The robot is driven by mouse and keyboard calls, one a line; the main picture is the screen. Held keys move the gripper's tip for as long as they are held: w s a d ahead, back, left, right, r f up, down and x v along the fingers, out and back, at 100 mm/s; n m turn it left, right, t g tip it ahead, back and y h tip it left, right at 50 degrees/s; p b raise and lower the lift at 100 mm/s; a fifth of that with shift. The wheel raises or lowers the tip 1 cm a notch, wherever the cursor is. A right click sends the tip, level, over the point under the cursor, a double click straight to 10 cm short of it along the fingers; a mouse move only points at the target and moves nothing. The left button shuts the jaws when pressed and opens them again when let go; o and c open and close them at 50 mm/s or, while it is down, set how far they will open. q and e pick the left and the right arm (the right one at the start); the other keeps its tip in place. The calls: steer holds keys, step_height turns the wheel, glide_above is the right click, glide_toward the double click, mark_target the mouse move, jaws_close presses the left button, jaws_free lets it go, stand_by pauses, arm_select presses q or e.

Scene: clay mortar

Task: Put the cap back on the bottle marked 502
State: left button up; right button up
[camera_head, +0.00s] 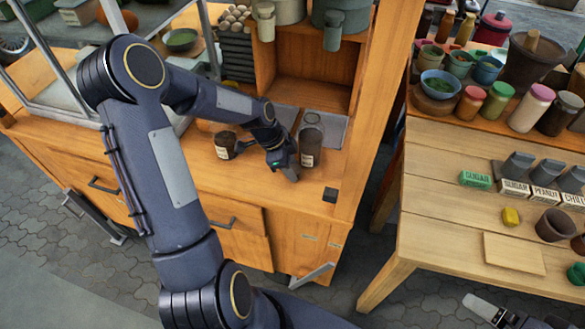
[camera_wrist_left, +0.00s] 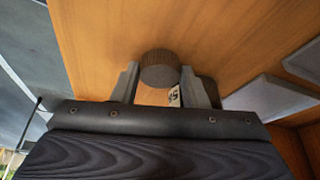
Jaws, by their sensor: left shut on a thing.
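My left gripper (camera_head: 291,172) is low over the wooden counter, beside a tall dark bottle (camera_head: 309,148) with a pale label. In the left wrist view its fingers (camera_wrist_left: 160,88) are shut on a round, dark brown cap (camera_wrist_left: 160,68). The cap is hidden in the head view. A second dark jar (camera_head: 225,146) with a pale label stands left of the gripper. The labels are too small to read, so I cannot tell which is marked 502. My right gripper (camera_head: 484,307) shows partly at the lower right, away from the counter; its opening is unclear.
A small black block (camera_head: 330,194) lies near the counter's right front edge. Grey panels (camera_head: 328,126) and an open wooden cubby (camera_head: 312,90) are behind the bottles. A separate table (camera_head: 430,215) on the right holds jars, bowls and labelled boxes.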

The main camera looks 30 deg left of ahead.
arm_select(q)
steer(key=shift+r, duration=0.1)
step_height(320, 180, up, 18)
stand_by(0.6)
stand_by(0.4)
